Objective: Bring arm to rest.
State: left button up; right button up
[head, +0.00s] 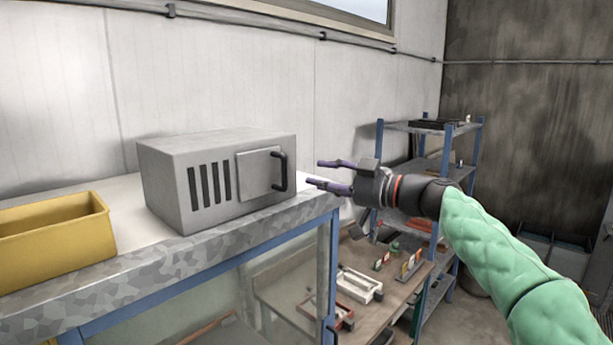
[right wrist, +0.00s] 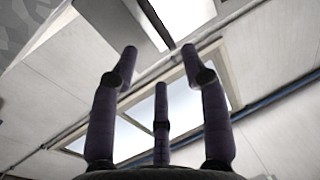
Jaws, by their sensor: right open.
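My right gripper (head: 322,175) is open and empty, reaching left in the head view from a green-sleeved arm. Its fingertips are in mid-air, to the right of the grey metal box and apart from its handle in the picture. In the right wrist view, the dark fingers of my right gripper (right wrist: 160,85) are spread apart with nothing between them. Behind them are the ceiling and window panes. My left gripper is not in the head view.
A grey box (head: 215,185) with a black handle and a yellow bin (head: 55,240) stand on a bench (head: 130,205). A lower wooden table (head: 385,300) holds a white tray and small parts. A blue-framed shelf (head: 430,150) stands behind. Floor shows at the lower right.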

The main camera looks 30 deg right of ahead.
jog(key=shift+v, duration=0.8)
